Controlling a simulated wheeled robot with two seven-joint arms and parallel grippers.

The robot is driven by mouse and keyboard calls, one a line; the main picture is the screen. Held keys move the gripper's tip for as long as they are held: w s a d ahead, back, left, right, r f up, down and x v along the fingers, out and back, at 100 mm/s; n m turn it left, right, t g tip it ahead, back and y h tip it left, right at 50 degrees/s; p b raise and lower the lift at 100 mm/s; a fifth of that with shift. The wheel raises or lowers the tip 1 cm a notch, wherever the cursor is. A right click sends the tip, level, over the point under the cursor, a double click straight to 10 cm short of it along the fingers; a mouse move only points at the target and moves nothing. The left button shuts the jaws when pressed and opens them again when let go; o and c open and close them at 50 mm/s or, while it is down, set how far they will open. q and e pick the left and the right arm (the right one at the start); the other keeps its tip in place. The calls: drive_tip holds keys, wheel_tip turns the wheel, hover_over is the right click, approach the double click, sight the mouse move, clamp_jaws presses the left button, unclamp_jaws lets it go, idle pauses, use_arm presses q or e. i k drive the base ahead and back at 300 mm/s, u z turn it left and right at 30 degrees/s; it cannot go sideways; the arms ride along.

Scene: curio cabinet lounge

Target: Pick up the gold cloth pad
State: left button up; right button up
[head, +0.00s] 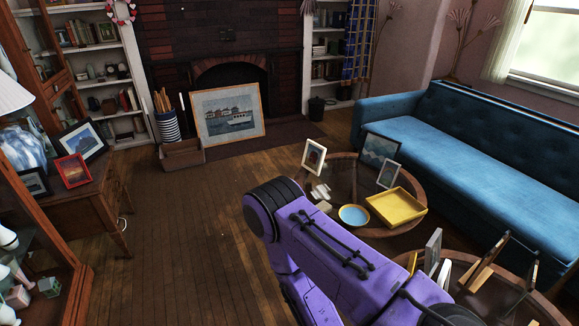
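I cannot make out a gold cloth pad for certain. On the round glass-topped coffee table (335,172) lies a yellow, shallow, tray-like item (396,206) with a raised rim. To its left is a round blue dish (354,214) with a yellow rim. Small pale items (321,192) lie near the table's left edge, too small to identify. My purple arm reaches in from the lower right and covers the near part of this table. Neither of my grippers shows.
Picture frames (380,150) stand at the table's back. A second round table with frames and small easels (490,266) is at lower right. A blue sofa (470,145) lines the right side. A wooden desk (92,200) stands left. The wooden floor (190,235) between is clear.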

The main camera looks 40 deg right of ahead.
sight(324, 207)
drive_tip(key=z, duration=0.25)
drive_tip(key=i, duration=1.85)
drive_tip(key=z, duration=1.25)
drive_tip(key=i, duration=0.9)
drive_tip(key=z, duration=1.6)
drive_tip(key=i, duration=0.6)
drive_tip(key=z, duration=0.45)
